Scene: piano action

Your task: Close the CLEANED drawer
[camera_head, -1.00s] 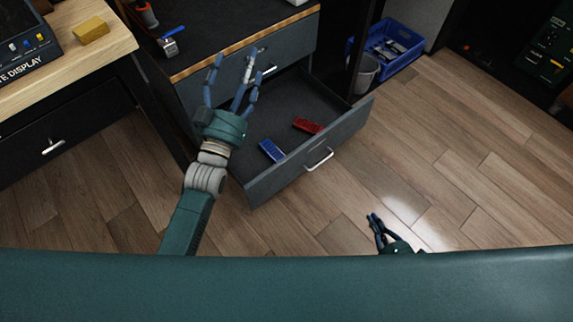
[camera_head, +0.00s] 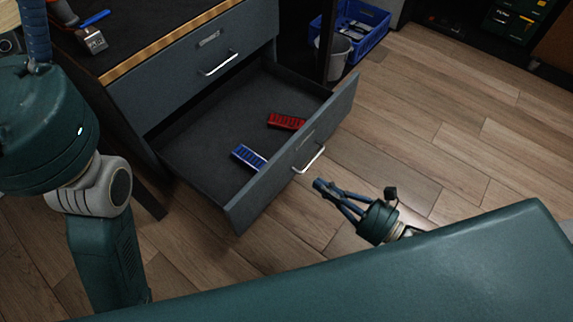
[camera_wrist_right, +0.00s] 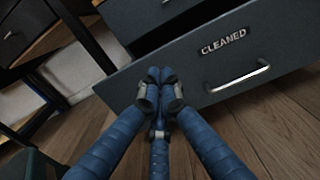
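The CLEANED drawer (camera_head: 265,193) is pulled open under another drawer, its grey front facing the lower right in the head view. In the right wrist view, its front (camera_wrist_right: 180,67) carries the CLEANED label and a silver bar handle (camera_wrist_right: 238,78). The handle also shows in the head view (camera_head: 308,160). My right gripper (camera_head: 320,185) has its fingertips together, empty, close to the drawer front. In the right wrist view, the fingertips (camera_wrist_right: 158,86) overlap the front left of the label; I cannot tell whether they touch. My left gripper's palm (camera_head: 45,135) is at the left, fingertips cut off.
A blue block (camera_head: 249,157) and a red block (camera_head: 286,121) lie inside the drawer. The upper drawer (camera_head: 195,70) is shut. A blue crate (camera_head: 362,38) and a grey bin (camera_head: 333,52) stand behind at the right. The wood floor before the drawer is clear.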

